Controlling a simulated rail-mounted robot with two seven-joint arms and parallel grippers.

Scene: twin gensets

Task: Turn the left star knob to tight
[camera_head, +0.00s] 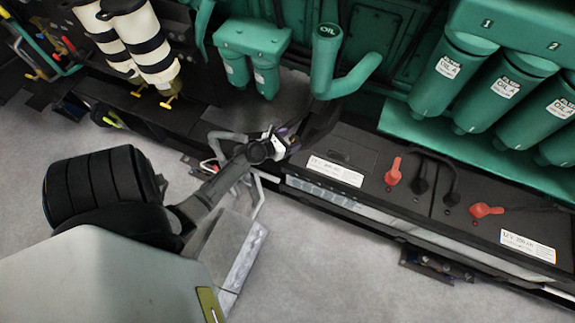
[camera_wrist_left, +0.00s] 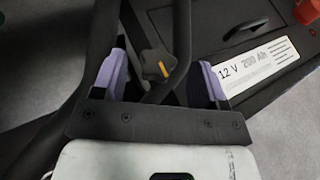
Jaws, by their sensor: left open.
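The star knob (camera_wrist_left: 156,66) is dark with an orange-yellow mark, and shows in the left wrist view beside dark bars. My left gripper (camera_wrist_left: 157,78) is open, with one purple-grey finger on either side of the knob in the picture. There is a gap between each finger and the knob, and I see no contact. How far the knob lies beyond the fingertips I cannot tell. In the head view my left gripper (camera_head: 284,139) is at the left end of the battery tray, and the knob cannot be made out there. My right gripper is not in view.
A black battery (camera_head: 345,153) with a white label and red terminal caps (camera_head: 393,172) lies right of the gripper. A green oil filler pipe (camera_head: 326,62) stands behind it. Green filters (camera_head: 452,82) line the upper right. Grey floor (camera_head: 330,270) is clear in front.

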